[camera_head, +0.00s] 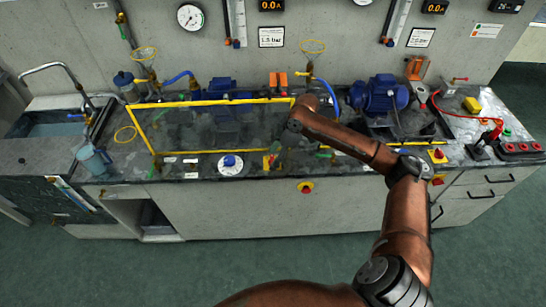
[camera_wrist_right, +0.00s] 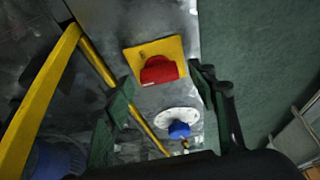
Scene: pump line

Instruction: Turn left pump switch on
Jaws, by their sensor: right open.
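A red rotary switch (camera_wrist_right: 158,70) on a square yellow plate (camera_wrist_right: 133,57) shows in the right wrist view, ahead of my right gripper (camera_wrist_right: 163,84). The gripper is open, one green-grey finger to each side of the switch in the picture; I cannot tell whether they touch it. In the head view my right gripper (camera_head: 275,156) hangs over the counter's front strip and largely hides this switch. Another red switch on a yellow plate (camera_head: 438,156) sits farther right. My left gripper is not in view.
A blue knob on a white dial (camera_head: 230,164) is left of my right gripper. A yellow frame (camera_head: 220,102) surrounds the left pump area (camera_head: 220,90). A blue pump (camera_head: 380,94) stands farther right. A red button (camera_head: 306,187) is on the counter's front.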

